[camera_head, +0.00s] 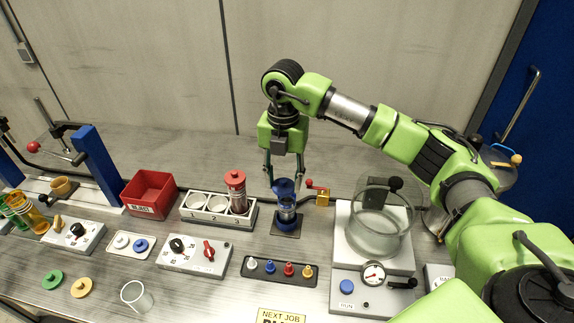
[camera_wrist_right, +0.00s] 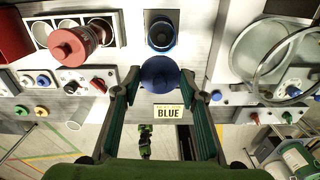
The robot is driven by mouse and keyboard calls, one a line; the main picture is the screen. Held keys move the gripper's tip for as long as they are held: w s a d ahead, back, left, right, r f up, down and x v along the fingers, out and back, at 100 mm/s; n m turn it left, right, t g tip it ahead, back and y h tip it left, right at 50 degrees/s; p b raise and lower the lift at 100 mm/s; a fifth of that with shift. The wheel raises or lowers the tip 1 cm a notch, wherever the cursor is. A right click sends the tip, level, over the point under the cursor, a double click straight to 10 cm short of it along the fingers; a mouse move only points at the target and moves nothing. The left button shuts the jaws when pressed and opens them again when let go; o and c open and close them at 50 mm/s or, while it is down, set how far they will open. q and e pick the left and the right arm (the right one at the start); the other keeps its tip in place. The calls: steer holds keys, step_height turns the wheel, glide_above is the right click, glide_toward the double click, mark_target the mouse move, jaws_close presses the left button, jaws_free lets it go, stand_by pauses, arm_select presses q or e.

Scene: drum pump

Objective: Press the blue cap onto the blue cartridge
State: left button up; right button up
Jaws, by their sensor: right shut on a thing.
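The blue cap (camera_head: 284,187) is held between the fingertips of my right gripper (camera_head: 284,173), which points down from above. In the right wrist view the cap (camera_wrist_right: 160,74) shows as a round blue disc between the two fingers (camera_wrist_right: 159,80). The blue cartridge (camera_head: 287,212) stands upright on a dark square base, below the cap in the head view. In the right wrist view the open top of the cartridge (camera_wrist_right: 162,35) shows beyond the cap, apart from it in the picture. The exact gap between them is hard to tell. My left gripper is not in view.
A white rack (camera_head: 207,217) with a red-capped cartridge (camera_head: 237,190) stands to the left. A glass vessel (camera_head: 380,220) on a white block is to the right, and a small yellow valve (camera_head: 322,197) is close by. A dark tray (camera_head: 280,270) of small coloured pieces lies in front.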

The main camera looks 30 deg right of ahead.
steer(key=m, duration=0.1)
steer(key=w+m, duration=0.1)
steer(key=d+m, duration=0.1)
steer(key=m, duration=0.1)
steer(key=shift+w+r, duration=0.2)
steer(key=shift+r, duration=0.05)
steer(key=shift+w+d+f+m+b, duration=0.2)
steer(key=shift+f+m+b, duration=0.25)
steer(key=shift+f+m, duration=0.3)
steer(key=shift+w+d+f+m+b, duration=0.2)
steer(key=shift+f+m+b, duration=0.35)
steer(key=shift+f, duration=0.3)
steer(key=shift+w+d+f+m+b, duration=0.1)
steer(key=shift+d+f+m+b, duration=0.2)
steer(key=shift+f+m, duration=0.45)
steer(key=shift+a+f+b, duration=0.1)
steer(key=shift+f+b, duration=0.4)
steer(key=shift+f, duration=0.3)
steer(key=shift+f, duration=0.15)
steer(key=o, duration=0.8)
